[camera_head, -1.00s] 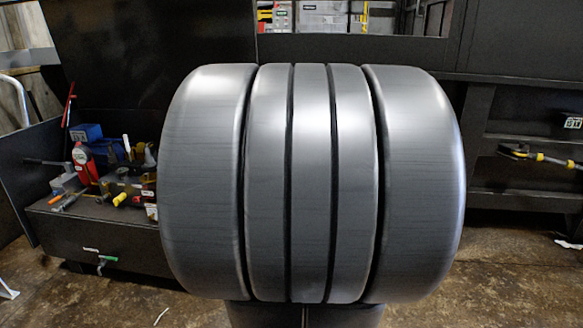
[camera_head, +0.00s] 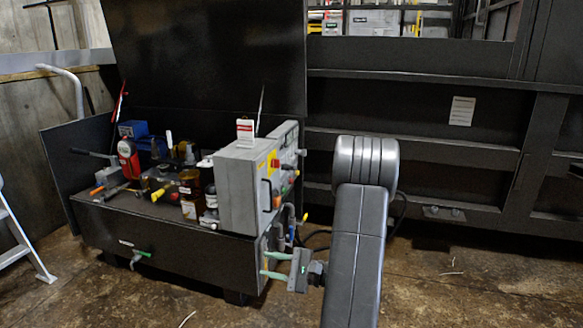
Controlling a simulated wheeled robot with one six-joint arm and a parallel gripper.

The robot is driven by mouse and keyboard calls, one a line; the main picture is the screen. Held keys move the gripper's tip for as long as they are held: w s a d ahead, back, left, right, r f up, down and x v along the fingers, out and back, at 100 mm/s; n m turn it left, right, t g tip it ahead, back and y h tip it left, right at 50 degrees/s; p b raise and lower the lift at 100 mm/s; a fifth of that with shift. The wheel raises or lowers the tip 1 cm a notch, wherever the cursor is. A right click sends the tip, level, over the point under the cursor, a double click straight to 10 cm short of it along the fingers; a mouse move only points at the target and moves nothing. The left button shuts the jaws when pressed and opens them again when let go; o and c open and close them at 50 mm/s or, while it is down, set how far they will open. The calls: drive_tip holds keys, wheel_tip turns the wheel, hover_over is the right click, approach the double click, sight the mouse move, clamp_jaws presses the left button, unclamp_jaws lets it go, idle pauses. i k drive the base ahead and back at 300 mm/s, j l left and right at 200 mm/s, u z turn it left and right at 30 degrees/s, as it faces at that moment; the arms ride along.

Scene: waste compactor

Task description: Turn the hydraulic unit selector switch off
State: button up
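The hydraulic unit (camera_head: 165,235) is a long dark bench with a grey control box (camera_head: 240,190) at its right end. The box's right-facing side carries small red, yellow and green controls (camera_head: 276,172), seen at a steep angle. I cannot tell which of them is the selector switch, or its position. My gripper (camera_head: 264,264) is low, just right of the bench's end and below the control box. Its two green-tipped fingers point left and are spread, with nothing seen between them. I cannot tell whether the fingertips touch the bench end.
Bottles and tools, including a red bottle (camera_head: 128,158), crowd the bench top. Pipes (camera_head: 291,222) stick out below the control box near my gripper. A dark ribbed wall (camera_head: 440,125) stands behind. A ladder (camera_head: 22,235) is at the left. The floor in front is mostly clear.

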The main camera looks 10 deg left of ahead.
sight(285, 166)
drive_tip(key=i, duration=2.1)
drive_tip(key=l+z, duration=0.05)
drive_tip(key=l, duration=0.1)
